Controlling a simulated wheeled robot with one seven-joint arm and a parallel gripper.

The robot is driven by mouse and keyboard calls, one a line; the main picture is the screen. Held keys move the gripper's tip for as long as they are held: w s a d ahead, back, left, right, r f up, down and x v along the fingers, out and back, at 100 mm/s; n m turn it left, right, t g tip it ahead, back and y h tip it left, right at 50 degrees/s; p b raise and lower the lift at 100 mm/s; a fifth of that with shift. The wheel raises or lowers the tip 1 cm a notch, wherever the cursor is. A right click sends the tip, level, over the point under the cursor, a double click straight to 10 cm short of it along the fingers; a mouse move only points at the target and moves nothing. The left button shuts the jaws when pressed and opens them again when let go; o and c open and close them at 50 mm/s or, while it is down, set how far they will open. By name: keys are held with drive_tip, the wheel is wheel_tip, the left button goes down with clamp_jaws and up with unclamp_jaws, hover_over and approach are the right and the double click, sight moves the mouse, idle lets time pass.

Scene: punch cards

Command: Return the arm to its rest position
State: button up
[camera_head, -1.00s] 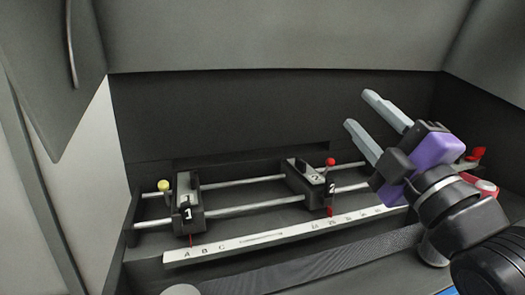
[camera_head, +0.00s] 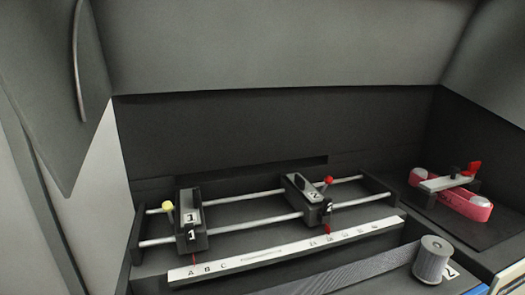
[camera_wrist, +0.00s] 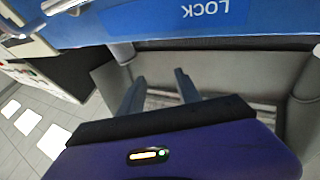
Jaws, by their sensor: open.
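My gripper (camera_wrist: 157,88) shows in the wrist view. Its two grey fingers stand apart with nothing between them, beyond the purple body. It is out of the head view. In the wrist view a blue panel (camera_wrist: 150,25) with the upside-down word LOCK runs across the top, and a grey recess lies behind the fingers. I cannot tell whether the fingers touch anything there, but they appear free.
In the head view, slider block 1 (camera_head: 188,222) and slider block 2 (camera_head: 305,198) sit on two rails above a lettered strip (camera_head: 285,248). A pink device (camera_head: 455,203) stands at right, a ribbon spool (camera_head: 434,258) at lower right. The wrist view shows tiled floor (camera_wrist: 20,140) at left.

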drive_tip(key=s+f+n+g+y+p, duration=0.1)
drive_tip(key=s+f, duration=0.3)
drive_tip(key=s, duration=0.4)
drive_tip(key=s+a+f+g+y+p, duration=0.1)
drive_tip(key=s+f+g, duration=0.3)
drive_tip(key=s, duration=0.4)
drive_tip(key=s+a+f+n+g+y+p, duration=0.1)
drive_tip(key=s+f+g+p, duration=0.1)
drive_tip(key=s+f, duration=0.3)
drive_tip(key=s, duration=0.3)
drive_tip(key=shift+s+f+n+y, duration=0.25)
drive_tip(key=shift+n+y, duration=0.05)
